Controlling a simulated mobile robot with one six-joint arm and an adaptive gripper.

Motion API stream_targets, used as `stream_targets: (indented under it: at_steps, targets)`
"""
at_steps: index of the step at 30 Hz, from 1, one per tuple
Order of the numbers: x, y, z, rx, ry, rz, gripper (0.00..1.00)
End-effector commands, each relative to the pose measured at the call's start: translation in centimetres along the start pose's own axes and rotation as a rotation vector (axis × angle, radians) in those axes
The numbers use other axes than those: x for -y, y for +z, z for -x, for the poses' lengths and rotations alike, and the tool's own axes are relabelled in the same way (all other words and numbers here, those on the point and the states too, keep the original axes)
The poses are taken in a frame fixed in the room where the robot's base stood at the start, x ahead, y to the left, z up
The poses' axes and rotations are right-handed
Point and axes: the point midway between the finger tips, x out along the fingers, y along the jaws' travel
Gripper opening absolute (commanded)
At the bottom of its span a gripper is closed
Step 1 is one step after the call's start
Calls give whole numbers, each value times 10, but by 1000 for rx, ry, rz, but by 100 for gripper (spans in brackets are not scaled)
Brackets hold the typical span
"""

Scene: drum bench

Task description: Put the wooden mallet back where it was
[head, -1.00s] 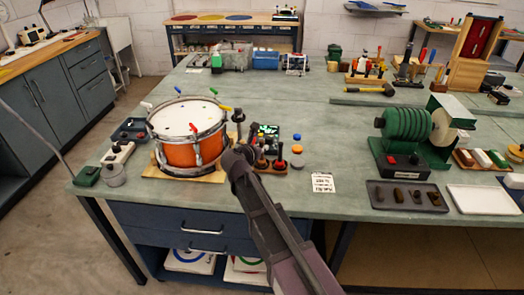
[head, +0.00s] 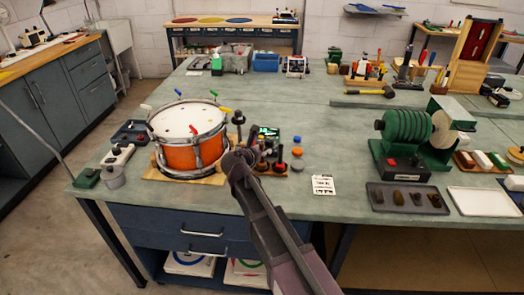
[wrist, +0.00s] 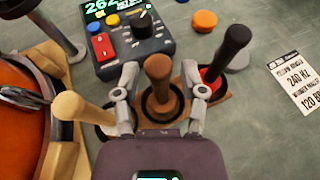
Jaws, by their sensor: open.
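A brown wooden handle (wrist: 158,85), seemingly the mallet's, stands upright in the wooden rack (wrist: 221,101) in the wrist view. My gripper (wrist: 160,70) is open, with one finger on each side of this handle. Small gaps seem to show between handle and fingers. A pale wooden handle (wrist: 72,106) stands to the left and a dark handle (wrist: 228,55) with a red ring at its base to the right. In the head view my gripper (head: 238,162) is at the left side of the rack (head: 283,173) and hides part of it.
The orange drum (head: 190,140) stands close on the left. A control box (wrist: 130,40) with a lit display is just behind the rack. An orange disc (wrist: 204,21) and a printed card (wrist: 298,82) lie to the right.

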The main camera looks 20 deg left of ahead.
Motion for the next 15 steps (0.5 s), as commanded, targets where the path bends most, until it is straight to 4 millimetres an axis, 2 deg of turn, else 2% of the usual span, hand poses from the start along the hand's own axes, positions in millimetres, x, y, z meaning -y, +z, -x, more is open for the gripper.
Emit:
stream_targets:
  at_steps: [3,8,15]
  targets:
    - [0,4,1,0,0,0,54]
    - [1,4,18,0,1,1,54]
    - [2,5,55,0,1,0,54]
